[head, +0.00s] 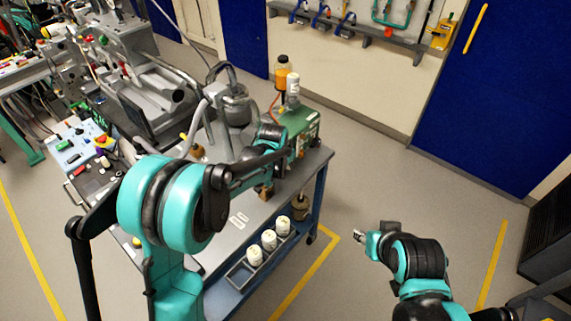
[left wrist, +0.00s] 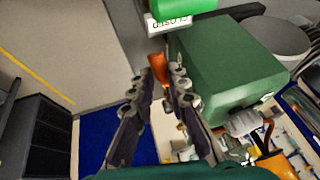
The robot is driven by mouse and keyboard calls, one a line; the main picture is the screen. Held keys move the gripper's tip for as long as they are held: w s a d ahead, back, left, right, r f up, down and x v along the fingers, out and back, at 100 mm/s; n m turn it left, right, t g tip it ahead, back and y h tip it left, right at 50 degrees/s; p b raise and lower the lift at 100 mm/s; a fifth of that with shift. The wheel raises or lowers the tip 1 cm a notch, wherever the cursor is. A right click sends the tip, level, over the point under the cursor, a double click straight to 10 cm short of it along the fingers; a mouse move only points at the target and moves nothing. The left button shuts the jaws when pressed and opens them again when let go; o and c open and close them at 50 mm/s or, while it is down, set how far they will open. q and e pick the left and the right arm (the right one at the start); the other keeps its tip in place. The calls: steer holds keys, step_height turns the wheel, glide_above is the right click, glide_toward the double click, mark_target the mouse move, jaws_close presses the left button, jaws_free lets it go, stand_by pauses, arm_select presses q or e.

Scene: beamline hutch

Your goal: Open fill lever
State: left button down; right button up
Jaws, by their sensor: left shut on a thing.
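The fill lever (left wrist: 158,64) shows in the left wrist view as a small orange-brown piece between my left gripper's fingertips. My left gripper (left wrist: 165,78) is shut on it, beside a green box (left wrist: 225,62). A white label (left wrist: 168,22) with dark lettering, upside down in this view, lies just beyond the fingertips. In the head view the green box (head: 303,122) stands at the cart's far right corner, and my left arm reaches to it; the lever is hidden there. My right gripper (head: 362,237) is over open floor, right of the cart, too small to read its jaws.
The grey cart (head: 240,222) carries a metal dewar (head: 234,105) with hoses and an orange-filled bottle (head: 283,75). Several white containers (head: 269,240) stand on its lower shelf. A wall rack (head: 350,35) is at the back. Floor right of the cart is clear.

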arm_select(q)
steer(key=shift+f+t+h+b, duration=0.4)
steer(key=shift+t+h+b, duration=0.2)
steer(key=shift+t+b, duration=0.2)
steer(key=c, duration=1.7)
jaws_free()
steer(key=shift+c, duration=0.2)
steer(key=shift+r, duration=0.1)
steer(key=v, duration=1.2)
